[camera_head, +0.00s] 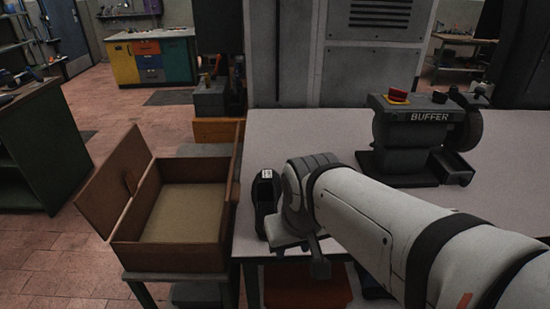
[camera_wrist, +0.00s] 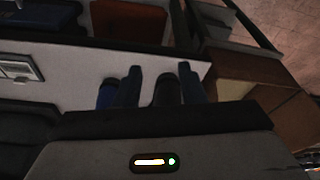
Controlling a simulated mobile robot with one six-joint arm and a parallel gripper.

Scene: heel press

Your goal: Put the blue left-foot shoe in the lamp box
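In the wrist view, my gripper (camera_wrist: 160,68) has its two dark fingers apart over the white tabletop. A dark rounded shape (camera_wrist: 168,91) shows between them, with pale table visible beside it. A blue thing (camera_wrist: 106,95), perhaps the blue shoe, shows partly just left of the left finger. In the head view, a dark shoe-like shape (camera_head: 265,205) with a white label stands at the table's left front edge, beside my wrist.
A grey buffer machine (camera_head: 413,140) stands at the back right of the white table (camera_head: 300,130). A reddish bin (camera_head: 310,289) sits under the table. The tabletop behind my wrist is clear.

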